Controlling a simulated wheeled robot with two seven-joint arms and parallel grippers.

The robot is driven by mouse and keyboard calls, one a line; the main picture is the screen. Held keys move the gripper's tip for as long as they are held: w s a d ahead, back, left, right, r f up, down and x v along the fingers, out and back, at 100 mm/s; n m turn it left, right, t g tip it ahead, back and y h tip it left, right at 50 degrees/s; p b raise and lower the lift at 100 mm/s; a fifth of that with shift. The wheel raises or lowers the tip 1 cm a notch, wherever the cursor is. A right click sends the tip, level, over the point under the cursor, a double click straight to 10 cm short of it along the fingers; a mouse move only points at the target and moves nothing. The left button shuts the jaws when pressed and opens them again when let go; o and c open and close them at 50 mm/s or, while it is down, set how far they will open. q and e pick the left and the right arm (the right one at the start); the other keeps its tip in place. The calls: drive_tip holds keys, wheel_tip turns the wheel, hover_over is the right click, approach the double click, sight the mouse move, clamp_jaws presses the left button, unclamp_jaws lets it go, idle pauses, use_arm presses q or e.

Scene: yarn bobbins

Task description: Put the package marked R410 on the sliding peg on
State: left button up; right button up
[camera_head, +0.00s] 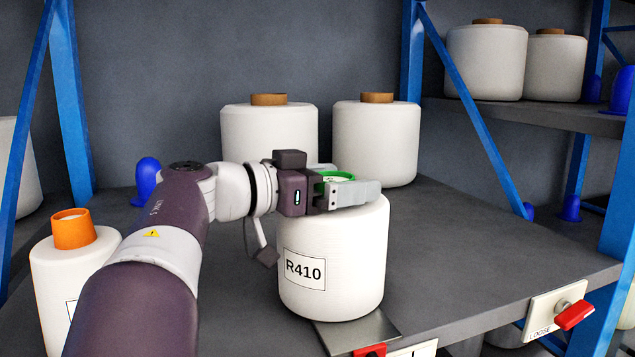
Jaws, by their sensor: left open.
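The white package marked R410 (330,262) is upright near the front of the shelf, its label facing me. Its base overlaps a grey metal slide plate (357,333) with a red handle (370,351) at the shelf's front edge. The sliding peg itself is hidden; I cannot tell whether it is inside the package. My left gripper (345,182) is at the top of the package, its open fingers on either side of the green core (336,175). The fingers hide part of the core, and I cannot tell whether they touch it. My right gripper is out of view.
Two white packages with brown cores (268,133) (377,142) stand behind. An orange-cored package (73,262) is at the left near my arm. A blue peg (147,180) is bare. A LOOSE plate (557,311) with a red lever is at the right.

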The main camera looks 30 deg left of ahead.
use_arm(q)
drive_tip(key=b+v, duration=0.4)
drive_tip(key=v, duration=0.8)
drive_tip(key=shift+s, duration=0.25)
drive_tip(key=shift+r, duration=0.15)
